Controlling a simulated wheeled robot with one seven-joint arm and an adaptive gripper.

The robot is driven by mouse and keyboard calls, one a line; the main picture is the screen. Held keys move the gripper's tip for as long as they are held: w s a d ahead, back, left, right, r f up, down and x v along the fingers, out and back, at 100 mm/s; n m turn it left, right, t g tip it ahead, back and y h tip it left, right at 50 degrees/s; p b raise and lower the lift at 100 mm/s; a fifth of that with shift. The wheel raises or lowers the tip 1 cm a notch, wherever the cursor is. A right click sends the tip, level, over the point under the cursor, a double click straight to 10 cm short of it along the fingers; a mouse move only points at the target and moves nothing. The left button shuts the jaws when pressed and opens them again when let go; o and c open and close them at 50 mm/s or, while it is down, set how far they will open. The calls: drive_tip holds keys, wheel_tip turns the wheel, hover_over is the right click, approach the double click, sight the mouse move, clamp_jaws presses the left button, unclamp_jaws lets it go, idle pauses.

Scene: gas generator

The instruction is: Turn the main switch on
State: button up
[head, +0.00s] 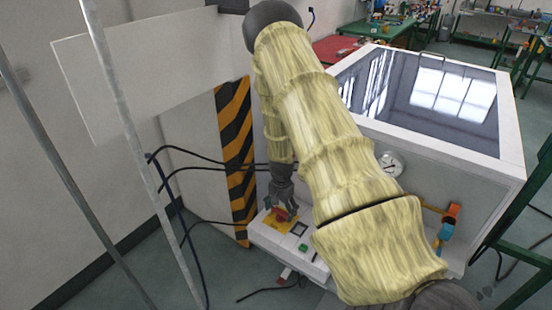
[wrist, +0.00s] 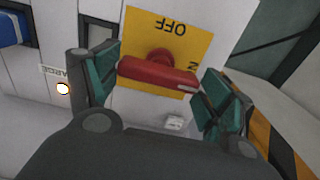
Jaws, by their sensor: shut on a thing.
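The main switch is a red rotary handle (wrist: 158,74) on a yellow plate (wrist: 195,42). In the wrist view the handle lies crosswise, its right end lower. "OFF" reads upside down above it, and a partly hidden label ending in "N" is at its right end. My gripper (wrist: 162,82) has one finger at each end of the handle and is shut on it. In the head view my gripper (head: 282,207) reaches down onto the red switch (head: 281,215) on the white control panel (head: 312,266); the fingers partly hide the switch there.
A small round light (wrist: 63,89) with a partly hidden label sits left of the switch. A blue part (wrist: 14,30) shows at the upper left. Black cables (head: 205,158) run at left.

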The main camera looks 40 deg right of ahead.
idle(0.3)
drive_tip(key=o, duration=1.4)
drive_tip(key=shift+d+f, duration=0.1)
wheel_tip(320, 180, up, 12)
drive_tip(key=shift+r, duration=0.1)
